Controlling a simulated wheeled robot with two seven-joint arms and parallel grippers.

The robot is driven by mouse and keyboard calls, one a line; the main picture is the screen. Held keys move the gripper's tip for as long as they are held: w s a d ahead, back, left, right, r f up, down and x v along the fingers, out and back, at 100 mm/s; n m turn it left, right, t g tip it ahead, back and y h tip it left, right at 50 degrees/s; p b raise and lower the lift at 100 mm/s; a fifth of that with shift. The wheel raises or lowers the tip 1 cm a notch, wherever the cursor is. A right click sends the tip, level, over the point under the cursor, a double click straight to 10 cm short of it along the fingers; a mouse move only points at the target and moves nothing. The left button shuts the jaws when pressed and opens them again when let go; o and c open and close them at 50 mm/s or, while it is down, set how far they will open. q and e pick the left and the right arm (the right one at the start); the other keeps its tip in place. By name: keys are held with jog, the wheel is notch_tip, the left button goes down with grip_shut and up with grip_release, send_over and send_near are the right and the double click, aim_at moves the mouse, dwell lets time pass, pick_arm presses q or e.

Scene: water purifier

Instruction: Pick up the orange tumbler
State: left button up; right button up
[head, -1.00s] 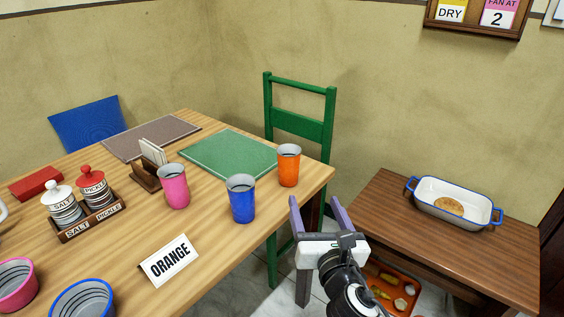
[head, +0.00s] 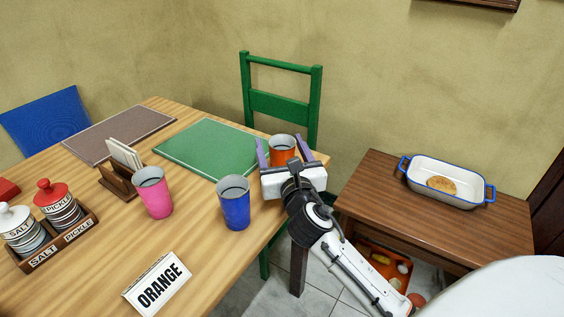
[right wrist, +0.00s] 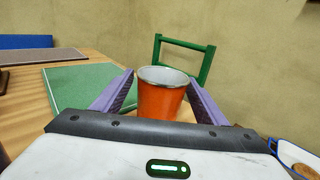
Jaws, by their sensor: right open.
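The orange tumbler (head: 282,148) stands upright at the right corner of the wooden table, its lower part hidden behind my right gripper in the head view. My right gripper (head: 287,150) is open, with its purple fingers on either side of the tumbler. In the right wrist view the orange tumbler (right wrist: 160,95) shows between the two open fingers (right wrist: 155,92), ahead of the palm, with a gap visible on each side near the rim. I cannot tell how far the fingertips reach past it. My left gripper is not in view.
A blue tumbler (head: 235,204) stands close to the left of my right gripper, and a pink tumbler (head: 153,193) farther left. A green mat (head: 208,148) lies behind them. A green chair (head: 281,104) stands beyond the table corner. An ORANGE sign (head: 157,285) stands in front.

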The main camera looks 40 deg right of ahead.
jog(key=shift+x, duration=1.05)
jog(key=c, duration=1.1)
jog(key=shift+r, duration=0.1)
